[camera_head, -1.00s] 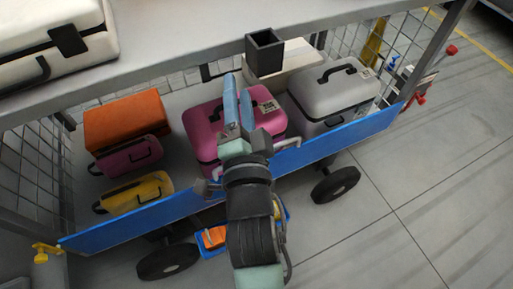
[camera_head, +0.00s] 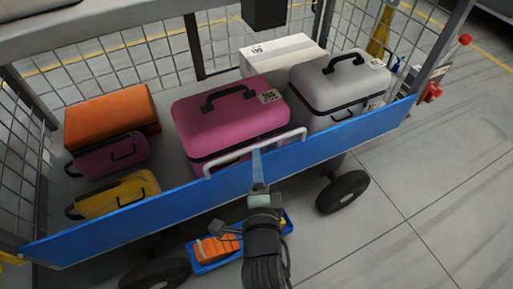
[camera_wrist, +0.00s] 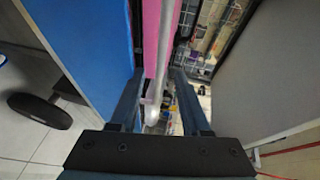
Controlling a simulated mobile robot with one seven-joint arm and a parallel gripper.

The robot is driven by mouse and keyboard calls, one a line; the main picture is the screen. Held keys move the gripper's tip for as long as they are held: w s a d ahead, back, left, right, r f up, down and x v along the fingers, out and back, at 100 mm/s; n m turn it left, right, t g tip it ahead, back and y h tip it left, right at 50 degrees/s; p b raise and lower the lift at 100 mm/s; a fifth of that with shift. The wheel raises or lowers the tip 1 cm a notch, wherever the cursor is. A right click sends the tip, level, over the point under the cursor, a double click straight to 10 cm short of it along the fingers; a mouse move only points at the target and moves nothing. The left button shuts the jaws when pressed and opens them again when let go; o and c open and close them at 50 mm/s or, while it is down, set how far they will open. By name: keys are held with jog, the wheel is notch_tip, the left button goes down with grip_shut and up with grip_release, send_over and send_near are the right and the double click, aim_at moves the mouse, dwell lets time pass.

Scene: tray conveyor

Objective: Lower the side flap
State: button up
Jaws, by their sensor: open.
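The side flap is a long blue panel (camera_head: 350,137) standing raised along the cart's near side. It also fills the left of the wrist view (camera_wrist: 85,45). A pale grey bar handle (camera_head: 228,162) runs along its top edge near the middle. My gripper (camera_head: 257,157) is at this handle, coming from the near side. In the wrist view, my open gripper (camera_wrist: 158,80) has one finger on each side of the handle bar (camera_wrist: 165,65). Whether either finger touches the bar is unclear.
Behind the flap lie a pink suitcase (camera_head: 230,120), a grey case (camera_head: 340,85), a white box (camera_head: 283,55), and orange (camera_head: 110,115), purple (camera_head: 112,157) and yellow (camera_head: 120,193) bags. A blue tray (camera_head: 205,266) and wheel (camera_head: 342,191) are below. Floor at right is clear.

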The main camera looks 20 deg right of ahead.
aim_at(257, 145)
jog(key=b+x, duration=0.1)
jog(key=x, duration=0.5)
jog(key=shift+w+d, duration=0.1)
jog(key=shift+w, duration=0.15)
jog(key=shift+c, duration=0.2)
grip_shut()
jog(key=shift+f+b, duration=0.1)
jog(key=shift+b, duration=0.2)
dwell(0.7)
